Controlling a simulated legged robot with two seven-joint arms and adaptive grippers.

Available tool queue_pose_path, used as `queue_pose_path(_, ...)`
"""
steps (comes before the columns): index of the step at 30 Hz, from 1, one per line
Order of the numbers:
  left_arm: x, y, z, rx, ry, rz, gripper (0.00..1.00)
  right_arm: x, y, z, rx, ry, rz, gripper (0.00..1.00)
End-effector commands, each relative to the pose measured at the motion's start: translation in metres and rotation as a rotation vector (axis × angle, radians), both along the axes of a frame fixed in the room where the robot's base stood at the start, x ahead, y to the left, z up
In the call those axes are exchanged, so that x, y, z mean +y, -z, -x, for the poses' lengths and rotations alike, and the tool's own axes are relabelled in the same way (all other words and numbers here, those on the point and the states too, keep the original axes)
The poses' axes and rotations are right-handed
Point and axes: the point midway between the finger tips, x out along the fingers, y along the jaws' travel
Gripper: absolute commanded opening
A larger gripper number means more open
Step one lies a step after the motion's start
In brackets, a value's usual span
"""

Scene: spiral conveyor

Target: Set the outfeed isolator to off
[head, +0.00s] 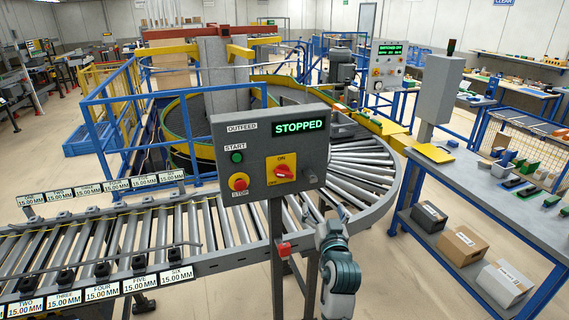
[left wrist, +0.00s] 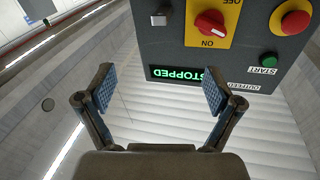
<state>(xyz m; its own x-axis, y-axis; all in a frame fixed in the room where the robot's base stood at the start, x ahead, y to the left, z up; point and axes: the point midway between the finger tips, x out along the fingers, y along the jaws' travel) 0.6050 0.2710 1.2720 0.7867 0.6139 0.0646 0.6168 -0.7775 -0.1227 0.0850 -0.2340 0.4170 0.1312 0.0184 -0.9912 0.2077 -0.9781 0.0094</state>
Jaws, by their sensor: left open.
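The grey outfeed control panel (head: 240,152) stands on a post in the middle of the head view. Its yellow plate (head: 272,164) carries the red isolator knob (head: 284,173), with ON at the top and OFF at the lower left. I cannot tell surely which mark the knob points to. In the left wrist view the panel is upside down, with the knob (left wrist: 210,23) at the upper right, beyond the fingers. My left gripper (left wrist: 158,90) is open and empty, apart from the panel. In the head view it (head: 327,213) is below the panel's right end. My right gripper is not in view.
The panel's green display (head: 299,127) reads STOPPED. A green START button (head: 237,157) and a red stop button (head: 239,181) sit left of the knob. The roller conveyor (head: 365,171) curves behind the panel. A grey workbench (head: 475,192) stands at the right, with clear floor between.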

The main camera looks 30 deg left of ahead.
Motion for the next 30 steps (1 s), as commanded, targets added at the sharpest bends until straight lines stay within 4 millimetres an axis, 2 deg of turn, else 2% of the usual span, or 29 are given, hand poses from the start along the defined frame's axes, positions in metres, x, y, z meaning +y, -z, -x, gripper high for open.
queue_pose_path(1,0.006,-0.012,0.012,0.067,-0.071,-0.049,0.92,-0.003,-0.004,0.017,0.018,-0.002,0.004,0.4)
queue_pose_path(4,0.017,-0.017,0.031,0.181,-0.186,-0.121,0.92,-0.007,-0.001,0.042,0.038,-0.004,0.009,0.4)
queue_pose_path(7,0.025,-0.018,0.041,0.238,-0.244,-0.15,0.92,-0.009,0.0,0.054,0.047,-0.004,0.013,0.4)
queue_pose_path(10,0.032,-0.017,0.039,0.254,-0.258,-0.158,0.92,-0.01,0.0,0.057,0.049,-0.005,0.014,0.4)
queue_pose_path(17,0.061,-0.02,0.012,0.251,-0.259,-0.163,0.92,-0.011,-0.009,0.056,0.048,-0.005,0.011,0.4)
queue_pose_path(30,0.139,-0.02,-0.048,0.249,-0.256,-0.16,0.92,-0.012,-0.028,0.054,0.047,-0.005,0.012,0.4)
